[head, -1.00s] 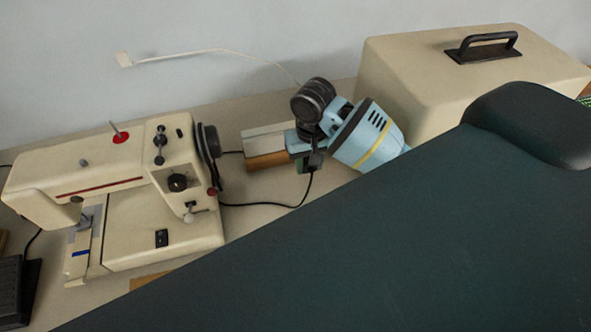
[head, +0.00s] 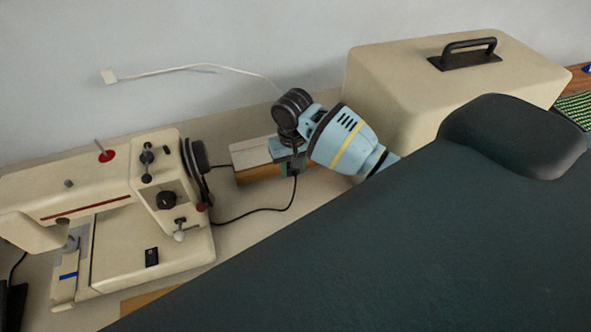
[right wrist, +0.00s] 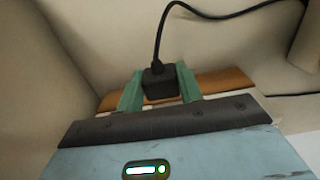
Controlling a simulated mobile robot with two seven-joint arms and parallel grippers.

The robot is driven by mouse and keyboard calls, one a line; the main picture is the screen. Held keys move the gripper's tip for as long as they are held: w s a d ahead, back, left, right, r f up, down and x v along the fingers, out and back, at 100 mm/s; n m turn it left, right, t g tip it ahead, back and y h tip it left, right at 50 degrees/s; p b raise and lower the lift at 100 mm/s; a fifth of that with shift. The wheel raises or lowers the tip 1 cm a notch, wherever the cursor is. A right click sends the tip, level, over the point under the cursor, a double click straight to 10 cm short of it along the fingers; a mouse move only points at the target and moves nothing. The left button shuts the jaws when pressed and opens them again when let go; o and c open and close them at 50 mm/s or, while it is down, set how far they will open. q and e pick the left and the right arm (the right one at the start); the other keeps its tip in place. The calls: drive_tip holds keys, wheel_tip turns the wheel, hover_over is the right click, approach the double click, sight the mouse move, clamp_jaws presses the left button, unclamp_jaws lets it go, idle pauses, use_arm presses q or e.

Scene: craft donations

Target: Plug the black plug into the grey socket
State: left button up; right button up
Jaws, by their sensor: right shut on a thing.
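My right gripper (head: 292,166) is above the table between the sewing machine and the large beige case. In the right wrist view, its green fingers (right wrist: 158,87) are shut on the black plug (right wrist: 160,80), one on each side. A black cord rises from the plug's top in that view. In the head view the plug (head: 298,160) is small and partly hidden by my gripper, and its cord curves left to the sewing machine (head: 165,200). I cannot make out the grey socket for certain in either view. My left gripper is not in view.
A pale-topped, wood-sided block (head: 250,153) lies just left of my right gripper. The beige case (head: 440,85) with a black handle stands close on the right. A pale cord ends in a small pale piece (head: 110,76) against the wall. The lower right is blocked from view.

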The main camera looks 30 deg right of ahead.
drive_tip(key=shift+w+d+f, duration=0.1)
drive_tip(key=shift+w+d, duration=0.05)
drive_tip(key=shift+w, duration=0.4)
drive_tip(key=shift+w+d+f, duration=0.1)
drive_tip(key=shift+w, duration=0.4)
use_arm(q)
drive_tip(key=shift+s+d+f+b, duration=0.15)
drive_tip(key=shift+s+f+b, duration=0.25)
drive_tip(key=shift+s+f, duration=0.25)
use_arm(e)
drive_tip(key=shift+w+d+r, duration=0.1)
drive_tip(key=shift+w+d, duration=0.05)
drive_tip(key=shift+w, duration=0.55)
use_arm(q)
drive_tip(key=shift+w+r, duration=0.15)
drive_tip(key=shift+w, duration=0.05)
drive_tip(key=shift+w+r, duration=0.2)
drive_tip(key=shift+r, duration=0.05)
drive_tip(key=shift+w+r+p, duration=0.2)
drive_tip(key=shift+p, duration=0.15)
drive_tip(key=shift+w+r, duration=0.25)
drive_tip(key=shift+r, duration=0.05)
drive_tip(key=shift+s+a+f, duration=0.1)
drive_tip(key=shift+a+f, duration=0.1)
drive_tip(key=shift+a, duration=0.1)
use_arm(e)
drive_tip(key=shift+w, duration=0.1)
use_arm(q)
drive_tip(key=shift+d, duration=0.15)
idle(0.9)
